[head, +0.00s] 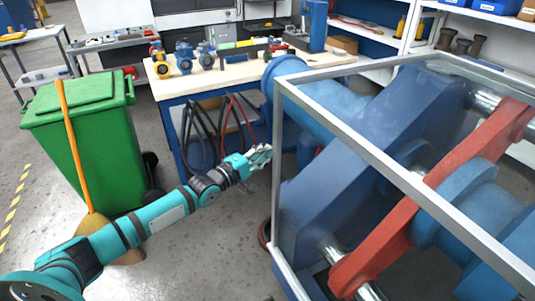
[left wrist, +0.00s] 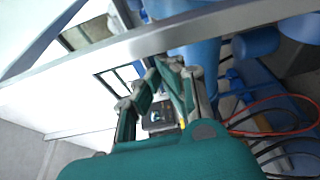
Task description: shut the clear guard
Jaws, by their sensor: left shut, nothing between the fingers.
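The clear guard (head: 395,168) is a grey metal frame with see-through panels, around large blue machinery at the right of the head view. Its front corner post stands just right of my left gripper (head: 264,152). That gripper is shut and empty, and looks close to the post; I cannot tell if they touch. In the left wrist view, a grey bar, apparently of the guard (left wrist: 170,40), crosses above the fingers of my left gripper (left wrist: 168,65). Which guard panel moves and how far it stands open cannot be told. My right gripper is not in view.
Inside the guard are blue machine parts (head: 345,150) and a red link (head: 430,200). A workbench (head: 225,80) with valves stands behind my gripper, with hoses hanging below. A green bin (head: 95,140) and a broom (head: 68,140) stand left.

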